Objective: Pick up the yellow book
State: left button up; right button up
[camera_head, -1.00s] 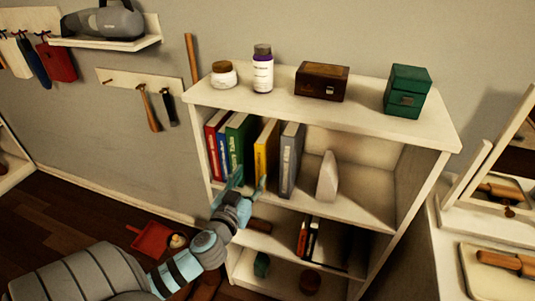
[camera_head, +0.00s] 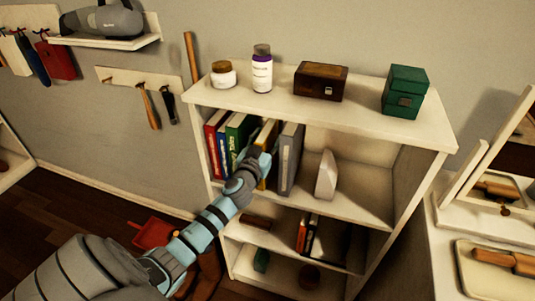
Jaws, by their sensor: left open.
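The yellow book (camera_head: 270,133) stands upright on the upper shelf of the white bookcase (camera_head: 350,118), between a green book (camera_head: 238,133) and a grey book (camera_head: 290,158). My left gripper (camera_head: 255,156) is open and reaches in at the front of the yellow book. It covers the book's middle, and only the top and a strip near the bottom show. Whether the fingers touch the book cannot be told. My right gripper is not in view.
Red (camera_head: 212,145) and blue books stand left of the green one. A white bookend (camera_head: 326,175) stands to the right, with free shelf beyond. A white jar, a bottle (camera_head: 262,72), a brown box (camera_head: 321,81) and a green box (camera_head: 404,92) stand on top.

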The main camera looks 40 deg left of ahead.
pick_arm(q)
jog(key=shift+s, duration=0.1)
grip_shut()
jog(key=shift+r, duration=0.1)
